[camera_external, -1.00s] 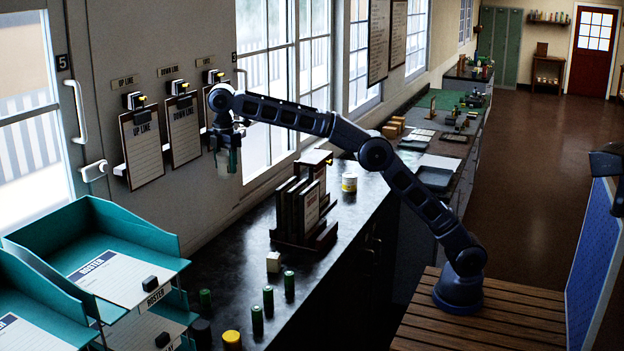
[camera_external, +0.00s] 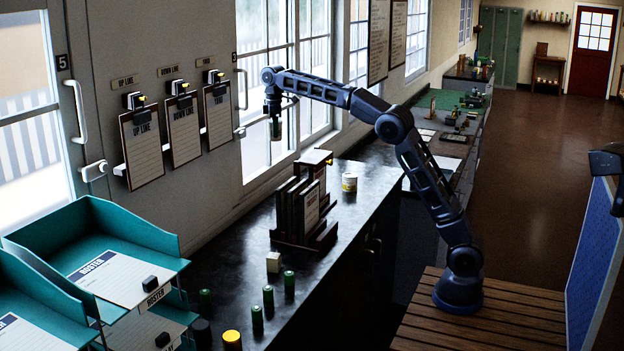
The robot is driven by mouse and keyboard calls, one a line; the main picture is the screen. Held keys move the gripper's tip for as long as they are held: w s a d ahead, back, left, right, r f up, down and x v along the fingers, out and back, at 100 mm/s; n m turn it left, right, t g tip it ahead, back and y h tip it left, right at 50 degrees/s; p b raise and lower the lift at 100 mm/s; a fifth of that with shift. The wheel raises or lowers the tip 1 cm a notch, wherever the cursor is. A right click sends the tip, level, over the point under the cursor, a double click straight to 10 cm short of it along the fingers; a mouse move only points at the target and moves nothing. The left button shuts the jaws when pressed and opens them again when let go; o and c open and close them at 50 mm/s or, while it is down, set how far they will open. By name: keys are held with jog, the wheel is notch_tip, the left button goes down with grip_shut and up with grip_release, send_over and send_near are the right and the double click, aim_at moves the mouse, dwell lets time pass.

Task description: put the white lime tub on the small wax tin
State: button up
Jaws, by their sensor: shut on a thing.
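My gripper (camera_external: 275,118) points down, high in front of the window and beyond the rack of books.
Teal trays (camera_external: 110,235) stand at left. Clipboards (camera_external: 184,133) hang on the wall. Bare counter surrounds the round tin.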

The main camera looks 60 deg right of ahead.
jog(key=s+d+m, duration=0.3)
jog(key=s+d, duration=0.1)
jog(key=d, duration=0.7)
jog(key=s+d+m, duration=0.2)
jog(key=s+d, duration=0.1)
jog(key=d, duration=0.8)
jog(key=m, duration=0.4)
send_over(350, 175)
jog(key=shift+w+d+f, duration=0.1)
jog(key=shift+f, duration=6.15)
jog(key=shift+w+d+f, duration=0.1)
jog(key=shift+f, duration=6.1)
jog(key=shift+f, duration=0.1)
jog(key=o, duration=1.1)
